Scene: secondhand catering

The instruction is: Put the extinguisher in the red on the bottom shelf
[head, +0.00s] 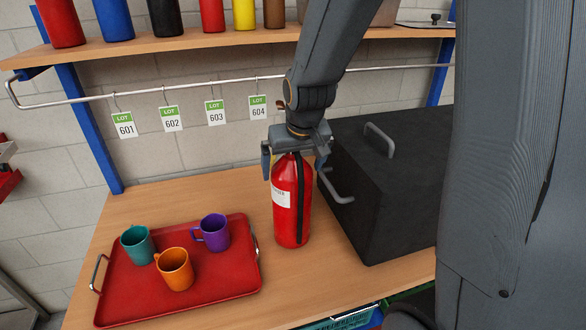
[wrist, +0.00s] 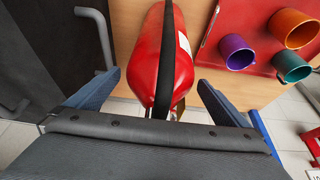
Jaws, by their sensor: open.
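A red fire extinguisher (head: 292,215) with a white label and a black hose stands upright on the wooden worktop. My gripper (head: 297,158) is over its top, with the open fingers on either side of its upper end. In the wrist view the extinguisher (wrist: 165,60) lies between the two blue-grey fingers of my gripper (wrist: 162,95), with gaps on both sides. Its head is hidden behind my gripper. The bottom shelf cannot be made out clearly; some items show under the worktop's front edge.
A red tray (head: 215,295) with teal, orange and purple mugs is left of the extinguisher. A large black box (head: 385,190) with handles stands close on the right. Above are a rail (head: 190,92) with lot tags and a shelf (head: 160,42) of colored containers.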

